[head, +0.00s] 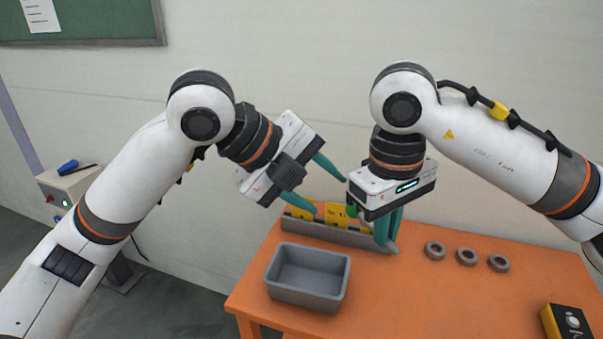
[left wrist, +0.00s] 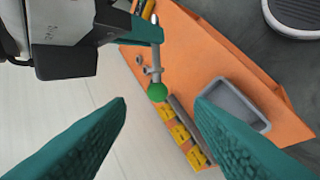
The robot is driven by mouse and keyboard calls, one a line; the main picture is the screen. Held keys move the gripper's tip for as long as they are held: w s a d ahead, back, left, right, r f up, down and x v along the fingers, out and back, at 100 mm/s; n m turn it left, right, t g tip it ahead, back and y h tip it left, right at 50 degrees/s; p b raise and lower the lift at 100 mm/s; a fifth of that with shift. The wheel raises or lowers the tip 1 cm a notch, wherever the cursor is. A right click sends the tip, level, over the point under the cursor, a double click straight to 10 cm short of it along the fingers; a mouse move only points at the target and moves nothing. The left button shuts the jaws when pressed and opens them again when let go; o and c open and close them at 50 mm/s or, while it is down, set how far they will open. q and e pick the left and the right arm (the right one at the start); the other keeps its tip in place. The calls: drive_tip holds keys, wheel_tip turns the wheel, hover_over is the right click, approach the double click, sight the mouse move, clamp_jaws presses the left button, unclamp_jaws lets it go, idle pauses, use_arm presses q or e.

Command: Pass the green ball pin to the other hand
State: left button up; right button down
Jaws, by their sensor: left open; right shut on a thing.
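The green ball pin (left wrist: 157,92) shows in the left wrist view as a green ball on a thin grey shaft. In the head view only its green ball (head: 352,211) shows, beside the right gripper's fingers. My right gripper (head: 383,238) is shut on the pin above the table's back edge, its fingers pointing down; it also shows at the upper left of the left wrist view. My left gripper (head: 330,197) is open and empty, its fingertips facing the ball. In the left wrist view the ball appears between the left fingertips (left wrist: 162,104); whether it is in depth between them I cannot tell.
A grey bin (head: 308,297) stands on the orange table (head: 420,300). Behind it, a grey rail with yellow blocks (head: 302,210) lies below the grippers. Three grey rings (head: 467,257) lie to the right. A black and yellow box (head: 567,322) is at the front right.

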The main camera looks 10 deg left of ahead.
sight(351, 210)
use_arm(q)
drive_tip(key=x, duration=0.8)
drive_tip(key=shift+w+d+f, duration=0.1)
clamp_jaws()
use_arm(e)
drive_tip(key=c, duration=1.4)
unclamp_jaws()
drive_tip(key=shift+c, duration=0.2)
drive_tip(key=shift+r, duration=0.1)
